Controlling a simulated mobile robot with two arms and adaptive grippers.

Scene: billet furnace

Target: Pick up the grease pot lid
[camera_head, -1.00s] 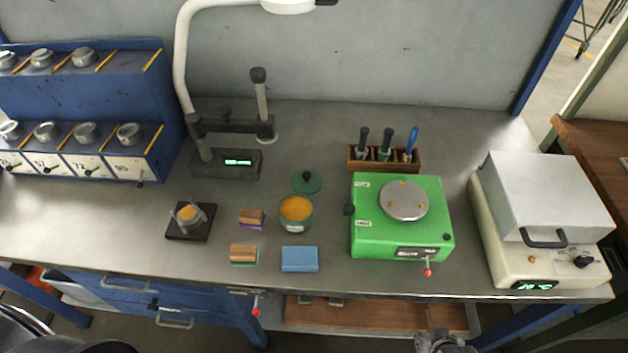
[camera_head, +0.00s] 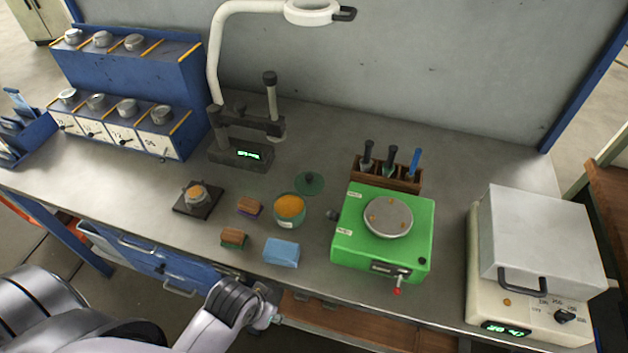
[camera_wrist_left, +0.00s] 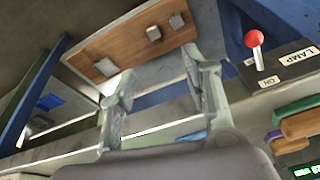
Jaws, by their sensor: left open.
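The grease pot lid (camera_head: 312,186), a dark green disc with a black knob, lies flat on the bench just behind and right of the grease pot. The green grease pot (camera_head: 287,219) stands open, filled with orange grease. My left gripper (camera_head: 268,314) is at the bench's front edge, well short of the lid. In the left wrist view my left gripper (camera_wrist_left: 158,78) is open, with nothing between its fingers; the lid does not show there. My right gripper is not in view.
Near the pot lie a blue block (camera_head: 281,253), two wooden-backed brushes (camera_head: 249,206) (camera_head: 233,238) and a dark stand (camera_head: 198,200). A green machine (camera_head: 381,245) and a tool rack (camera_head: 388,173) stand to the right. A red-knobbed lever (camera_wrist_left: 254,40) shows in the wrist view.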

